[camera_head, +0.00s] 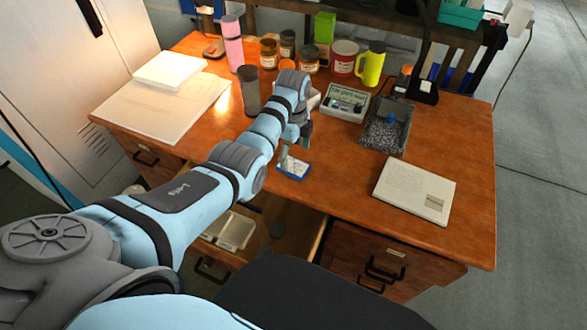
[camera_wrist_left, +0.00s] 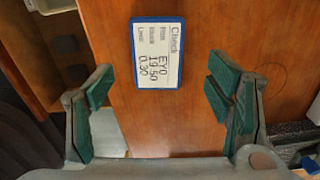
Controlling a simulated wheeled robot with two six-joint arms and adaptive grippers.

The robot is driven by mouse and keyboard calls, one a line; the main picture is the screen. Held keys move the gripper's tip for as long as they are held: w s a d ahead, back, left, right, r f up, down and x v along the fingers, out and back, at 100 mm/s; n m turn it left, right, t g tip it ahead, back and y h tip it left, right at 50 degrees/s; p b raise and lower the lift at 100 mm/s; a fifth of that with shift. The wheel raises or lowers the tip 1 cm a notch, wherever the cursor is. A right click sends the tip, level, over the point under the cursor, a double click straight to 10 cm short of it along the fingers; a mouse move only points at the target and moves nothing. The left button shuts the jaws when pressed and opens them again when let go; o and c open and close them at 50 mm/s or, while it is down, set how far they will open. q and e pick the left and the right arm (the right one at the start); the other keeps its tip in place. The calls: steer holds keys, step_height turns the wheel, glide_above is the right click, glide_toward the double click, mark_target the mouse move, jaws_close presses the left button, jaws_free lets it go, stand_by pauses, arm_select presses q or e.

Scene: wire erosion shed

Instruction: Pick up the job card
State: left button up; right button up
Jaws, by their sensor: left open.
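The job card, a small white card with a blue border and printed and handwritten text, lies on the wooden desk near its front edge; it shows in the head view (camera_head: 293,167) and in the left wrist view (camera_wrist_left: 157,54). My left gripper (camera_head: 294,146) is above the desk, just beyond the card in the head view. In the left wrist view the gripper (camera_wrist_left: 160,88) has its green-padded fingers wide apart, with nothing between them. The card lies beyond the fingertips, roughly centred between them. My right gripper is in neither view.
Below the desk's front edge a drawer with pale trays (camera_head: 236,232) stands open. A dark cup (camera_head: 249,92) is left of my left wrist. Jars and a yellow mug (camera_head: 371,64) stand behind.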

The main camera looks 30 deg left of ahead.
mark_target(293, 166)
arm_select(q)
step_height(293, 166, down, 4)
steer(key=shift+s+f+b, duration=0.15)
steer(key=shift+f+b, duration=0.05)
steer(key=shift+b, duration=0.45)
steer(key=shift+d+r, duration=0.1)
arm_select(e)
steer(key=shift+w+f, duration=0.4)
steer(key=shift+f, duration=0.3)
arm_select(q)
steer(key=c, duration=1.2)
steer(key=shift+c, duration=0.2)
steer(key=shift+r, duration=0.1)
